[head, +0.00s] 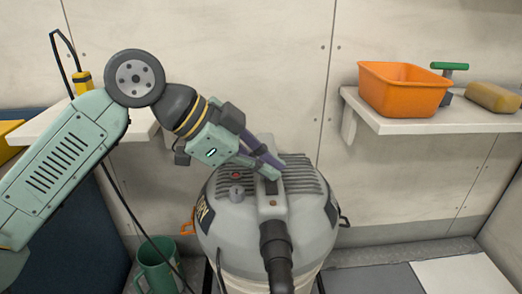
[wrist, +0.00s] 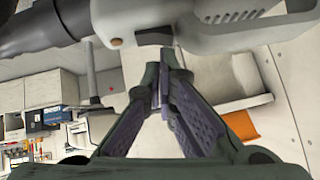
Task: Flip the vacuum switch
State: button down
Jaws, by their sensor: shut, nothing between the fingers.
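The vacuum (head: 222,222) is a grey drum with a ribbed lid and a thick black hose (head: 277,255) at its front. A dark rocker-like switch (head: 270,187) sits on the raised block of the lid. In the wrist view, the switch (wrist: 154,38) shows as a dark rectangle on the grey housing (wrist: 215,35), just beyond my fingertips. My gripper (head: 277,166) is shut and empty, with its purple-grey fingers angled down at the lid beside the switch. In the wrist view its fingertips (wrist: 164,72) are together. I cannot tell whether they touch the lid or the switch.
A red button (head: 236,175) and a round knob (head: 237,193) sit left of the switch. A right shelf (head: 430,124) holds an orange bin (head: 400,88), a green-handled tool (head: 449,67) and a yellowish block (head: 493,97). A green bucket (head: 157,264) stands on the floor at left.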

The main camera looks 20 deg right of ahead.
jog(key=shift+f, duration=0.3)
jog(key=shift+w, duration=0.1)
jog(key=shift+w+d+g+p, duration=0.15)
jog(key=shift+g+p, duration=0.15)
jog(key=shift+p, duration=0.25)
jog(key=shift+f, duration=0.3)
jog(key=shift+s+a+f+b, duration=0.1)
jog(key=shift+s+a+b, duration=0.1)
jog(key=shift+s, duration=0.25)
jog(key=shift+s+a+b, duration=0.1)
jog(key=shift+s+b, duration=0.1)
jog(key=shift+s, duration=0.2)
